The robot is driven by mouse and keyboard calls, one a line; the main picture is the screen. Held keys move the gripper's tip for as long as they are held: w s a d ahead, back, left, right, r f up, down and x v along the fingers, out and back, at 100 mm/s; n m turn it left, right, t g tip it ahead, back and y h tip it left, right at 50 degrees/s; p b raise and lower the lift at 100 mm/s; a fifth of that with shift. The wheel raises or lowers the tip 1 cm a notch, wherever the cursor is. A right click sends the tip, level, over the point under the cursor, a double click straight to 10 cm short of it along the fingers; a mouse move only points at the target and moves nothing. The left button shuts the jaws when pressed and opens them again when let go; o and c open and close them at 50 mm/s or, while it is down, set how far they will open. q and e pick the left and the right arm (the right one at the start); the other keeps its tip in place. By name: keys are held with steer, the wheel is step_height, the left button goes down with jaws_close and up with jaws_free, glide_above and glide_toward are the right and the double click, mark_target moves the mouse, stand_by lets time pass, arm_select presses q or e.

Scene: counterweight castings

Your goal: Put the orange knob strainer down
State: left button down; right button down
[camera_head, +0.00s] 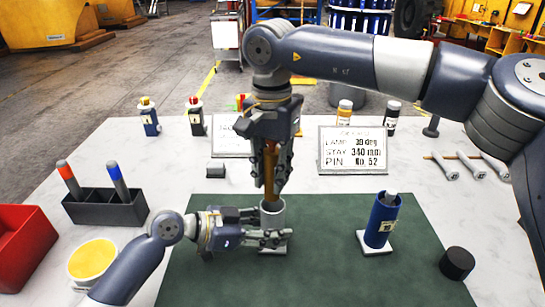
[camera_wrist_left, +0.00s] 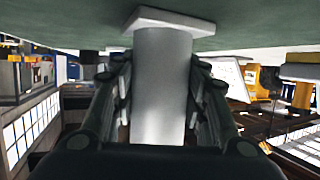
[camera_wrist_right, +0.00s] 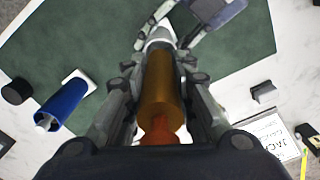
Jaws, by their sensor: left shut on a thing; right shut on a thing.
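The orange knob strainer is a brown-orange cylinder (camera_head: 270,173) with a brighter orange knob (camera_wrist_right: 160,130) at its upper end. My right gripper (camera_head: 271,170) is shut on it from above and holds it upright. Its lower end meets the mouth of a grey cylindrical housing (camera_head: 272,214); how far inside it reaches, I cannot tell. The housing stands on a white square base on the green mat (camera_head: 330,276). My left gripper (camera_head: 275,238) is shut around the housing, which also shows between the fingers in the left wrist view (camera_wrist_left: 162,85).
A blue cylinder (camera_head: 380,222) on a white base stands on the mat's right, near a black cylinder (camera_head: 457,263). A black rack (camera_head: 105,209), yellow bowl (camera_head: 93,259) and red bin (camera_head: 22,242) are left. A sign (camera_head: 352,150) stands behind. The mat's front is clear.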

mark_target(271, 193)
arm_select(q)
steer(key=shift+s+f, duration=0.2)
steer(key=shift+f, duration=0.2)
arm_select(e)
steer(key=shift+f, duration=2.65)
steer(key=c, duration=1.3)
jaws_free()
arm_select(q)
steer(key=c, duration=0.9)
jaws_free()
steer(key=shift+o, duration=0.2)
steer(key=shift+w+r, duration=0.1)
steer(key=shift+r, duration=0.05)
steer(key=shift+r, duration=0.1)
